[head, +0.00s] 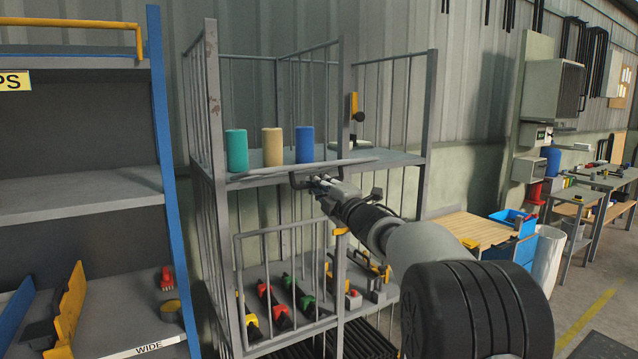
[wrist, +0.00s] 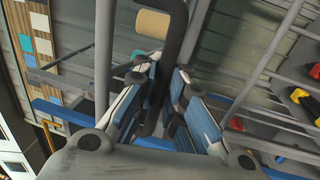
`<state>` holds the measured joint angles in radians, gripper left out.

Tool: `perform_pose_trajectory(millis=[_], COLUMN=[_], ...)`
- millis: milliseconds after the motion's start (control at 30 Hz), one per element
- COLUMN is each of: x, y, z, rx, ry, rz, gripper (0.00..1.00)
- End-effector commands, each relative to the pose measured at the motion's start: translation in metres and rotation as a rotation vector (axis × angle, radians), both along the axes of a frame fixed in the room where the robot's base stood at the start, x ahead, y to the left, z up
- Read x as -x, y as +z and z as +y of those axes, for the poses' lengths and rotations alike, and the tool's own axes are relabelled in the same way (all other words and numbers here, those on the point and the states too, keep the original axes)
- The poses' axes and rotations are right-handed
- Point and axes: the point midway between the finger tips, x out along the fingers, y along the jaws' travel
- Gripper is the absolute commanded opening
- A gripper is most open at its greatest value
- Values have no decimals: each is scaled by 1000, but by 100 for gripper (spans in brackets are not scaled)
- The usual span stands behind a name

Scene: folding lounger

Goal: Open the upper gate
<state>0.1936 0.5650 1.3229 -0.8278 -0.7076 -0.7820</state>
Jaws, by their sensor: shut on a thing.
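The grey barred rack has an upper shelf (head: 400,157). A long grey rail (head: 300,169), apparently part of the upper gate seen nearly edge-on, crosses the front at shelf level. I cannot tell how far the gate is open. A dark bent handle (head: 293,182) hangs just below the rail. My gripper (head: 316,183) reaches it from the lower right and is shut on it. In the wrist view the dark handle (wrist: 177,45) runs down between the blue-padded fingers of my gripper (wrist: 165,88). A yellow latch with a black knob (head: 355,106) is on the upper post.
Teal (head: 237,150), tan (head: 272,147) and blue (head: 305,145) cylinders stand on the upper shelf. The lower barred gate (head: 238,270) fronts several coloured tools. A blue-post shelf (head: 165,150) is at left. A wooden-topped bench (head: 465,228) is at right.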

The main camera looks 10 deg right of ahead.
Motion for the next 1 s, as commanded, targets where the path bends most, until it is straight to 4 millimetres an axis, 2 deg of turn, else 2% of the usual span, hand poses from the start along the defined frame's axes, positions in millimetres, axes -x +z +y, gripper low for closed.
perform_pose_trajectory(millis=[467,500,700,1000], x=[-2,-2,-2,-2], y=[-2,-2,-3,-3], z=[-1,-2,-1,-1], rx=[-4,-4,-2,0], ry=[-1,-1,-2,-1], rz=[1,1,1,2], gripper=[0,10,23,24])
